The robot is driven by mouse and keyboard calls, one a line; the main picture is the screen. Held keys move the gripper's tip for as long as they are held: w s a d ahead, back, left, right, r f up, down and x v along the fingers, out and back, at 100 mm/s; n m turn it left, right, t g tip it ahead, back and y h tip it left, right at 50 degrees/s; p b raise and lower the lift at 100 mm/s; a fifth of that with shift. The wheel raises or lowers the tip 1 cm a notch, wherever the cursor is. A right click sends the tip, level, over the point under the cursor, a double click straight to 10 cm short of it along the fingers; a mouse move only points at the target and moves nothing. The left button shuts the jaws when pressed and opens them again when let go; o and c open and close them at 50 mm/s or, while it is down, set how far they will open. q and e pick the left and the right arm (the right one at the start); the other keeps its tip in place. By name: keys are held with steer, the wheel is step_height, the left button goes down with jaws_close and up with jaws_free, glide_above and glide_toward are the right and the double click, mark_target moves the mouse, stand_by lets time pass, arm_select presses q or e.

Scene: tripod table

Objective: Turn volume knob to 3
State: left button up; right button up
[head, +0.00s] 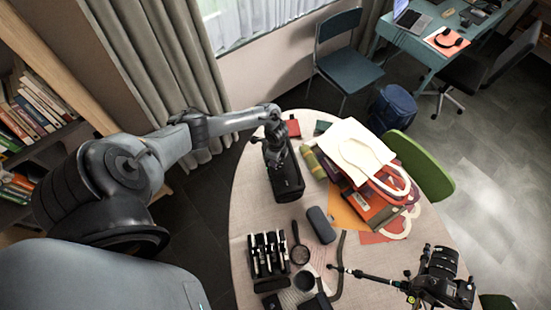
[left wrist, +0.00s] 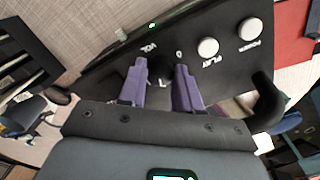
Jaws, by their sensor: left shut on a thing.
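The black speaker (head: 289,184) stands on the round table. Its control panel (left wrist: 226,62) fills the upper part of the left wrist view. My left gripper (head: 275,148) is over the far end of the speaker in the head view. In the left wrist view its two purple fingers (left wrist: 160,75) are shut on the black volume knob (left wrist: 160,66), one on either side. "VOL" and a "0" are printed near the knob. The fingers hide part of the dial, and I cannot read the knob's setting. My right gripper is not in view.
White PLAY (left wrist: 208,47) and POWER (left wrist: 250,29) buttons sit beside the knob, and a small green light is lit on the panel. A glasses case (head: 321,224), a magnifier (head: 299,252), a white bag (head: 352,150) and a camera on a tripod (head: 441,275) share the table.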

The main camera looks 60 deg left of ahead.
arm_select(q)
steer(key=o, duration=1)
steer(key=shift+o, duration=0.2)
steer(key=shift+r, duration=0.5)
step_height(320, 180, up, 10)
steer(key=p, duration=0.1)
steer(key=shift+w+a, duration=0.15)
steer(key=shift+f, duration=0.1)
